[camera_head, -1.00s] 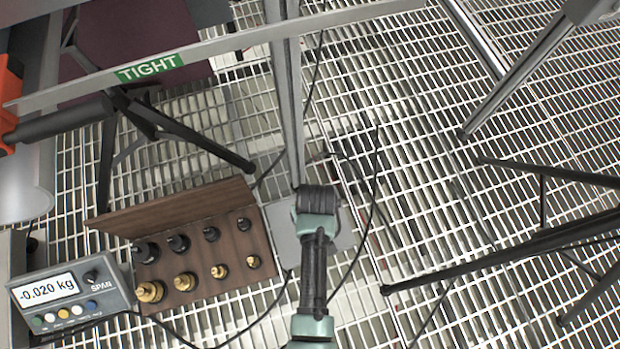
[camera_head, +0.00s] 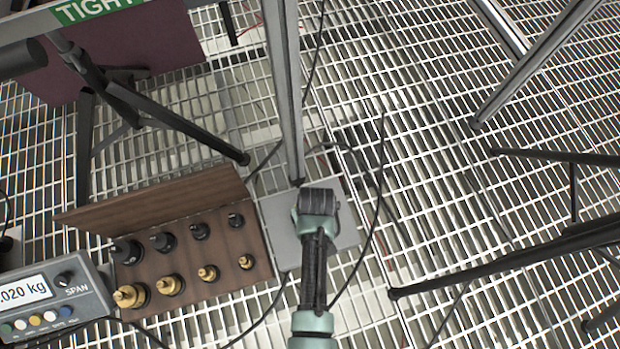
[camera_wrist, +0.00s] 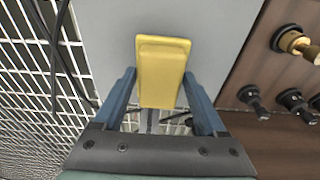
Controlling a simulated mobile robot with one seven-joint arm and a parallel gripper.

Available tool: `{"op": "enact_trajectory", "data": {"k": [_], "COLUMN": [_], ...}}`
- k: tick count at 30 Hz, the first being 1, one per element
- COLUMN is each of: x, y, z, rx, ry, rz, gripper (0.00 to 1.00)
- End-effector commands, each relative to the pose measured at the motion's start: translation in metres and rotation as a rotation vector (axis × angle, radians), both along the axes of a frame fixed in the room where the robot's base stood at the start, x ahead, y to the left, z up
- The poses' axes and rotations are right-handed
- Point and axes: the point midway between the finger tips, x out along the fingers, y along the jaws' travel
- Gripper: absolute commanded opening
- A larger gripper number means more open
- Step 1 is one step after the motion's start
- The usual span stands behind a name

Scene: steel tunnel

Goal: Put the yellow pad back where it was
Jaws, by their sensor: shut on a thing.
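The yellow pad (camera_wrist: 163,72) is in the wrist view, between the two blue fingers of my gripper (camera_wrist: 158,85), which is shut on it. Behind the pad in that view is a flat grey plate (camera_wrist: 215,28). In the head view my gripper (camera_head: 318,200) is over this grey plate (camera_head: 285,238), at the foot of a metal post (camera_head: 285,90). The pad and the fingers are hidden there by my wrist. I cannot tell whether the pad touches the plate.
A wooden block with black and brass weights (camera_head: 190,265) is directly left of the plate. A scale readout (camera_head: 50,300) stands at the lower left. Black cables (camera_head: 372,215) loop over the grating to the right. Black legs (camera_head: 500,265) stand further right.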

Motion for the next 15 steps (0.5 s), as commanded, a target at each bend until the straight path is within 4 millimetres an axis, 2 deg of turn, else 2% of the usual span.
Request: {"op": "enact_trajectory", "data": {"k": [1,3,15], "x": [0.0002,0.0001,0.0000], "y": [-0.0001,0.0000,0.0000], "z": [-0.0134,-0.0199,-0.0221], "rx": [0.000,0.000,0.000], "ry": [0.000,0.000,0.001], "rz": [0.000,0.000,0.000], "gripper": [0.22,0.22,0.22]}}
